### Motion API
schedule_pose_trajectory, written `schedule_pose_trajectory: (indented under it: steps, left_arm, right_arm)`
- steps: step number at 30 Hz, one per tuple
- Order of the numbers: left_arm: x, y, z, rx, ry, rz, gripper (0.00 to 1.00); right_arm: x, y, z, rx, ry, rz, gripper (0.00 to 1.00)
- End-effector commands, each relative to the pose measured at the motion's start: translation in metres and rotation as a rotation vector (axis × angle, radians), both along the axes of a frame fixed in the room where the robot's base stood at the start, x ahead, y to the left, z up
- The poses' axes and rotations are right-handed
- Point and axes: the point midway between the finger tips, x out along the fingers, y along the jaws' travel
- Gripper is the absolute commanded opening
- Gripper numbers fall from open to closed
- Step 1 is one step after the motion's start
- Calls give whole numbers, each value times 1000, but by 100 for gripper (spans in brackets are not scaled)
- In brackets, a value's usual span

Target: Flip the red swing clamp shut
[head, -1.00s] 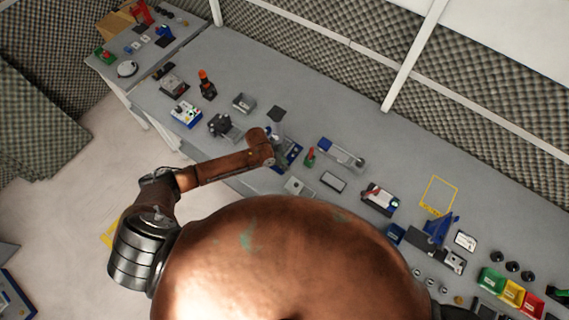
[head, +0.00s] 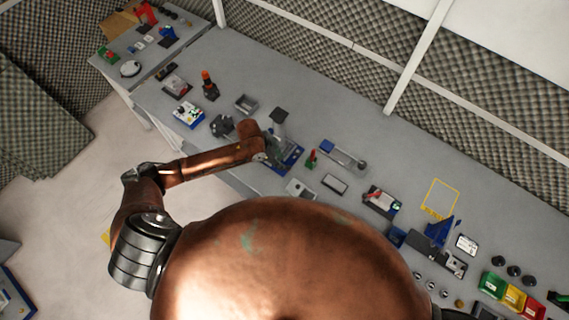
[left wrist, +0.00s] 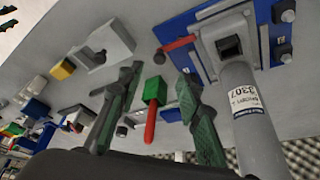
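A red bar (left wrist: 180,43) with a dark knob at one end, which looks like the swing clamp, sticks out sideways from a blue base plate (left wrist: 277,20) in the left wrist view. The plate carries a grey fixture and a grey post (left wrist: 235,85) with a printed label. Contact cannot be told. My right gripper is not in view.
A green block with a red handle (left wrist: 152,103) shows between the fingers, farther off. A grey open box (left wrist: 103,45) stands left of them. In the head view a grey rail fixture (head: 343,154) lies right of the plate.

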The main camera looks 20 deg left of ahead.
Motion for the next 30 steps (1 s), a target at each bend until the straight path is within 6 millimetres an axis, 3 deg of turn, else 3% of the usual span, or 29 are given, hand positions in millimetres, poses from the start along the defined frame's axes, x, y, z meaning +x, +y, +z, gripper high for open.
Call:
schedule_pose_trajectory:
  steps: [4, 10, 30]
  left_arm:
    - [-4, 9, 25, 1, -2, -1, 33]
    - [-8, 16, 42, 1, 0, 0, 33]
    - [-10, 14, 44, -4, 0, 1, 33]
  right_arm:
    - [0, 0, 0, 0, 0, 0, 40]
    - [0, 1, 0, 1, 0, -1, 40]
    - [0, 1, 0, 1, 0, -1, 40]
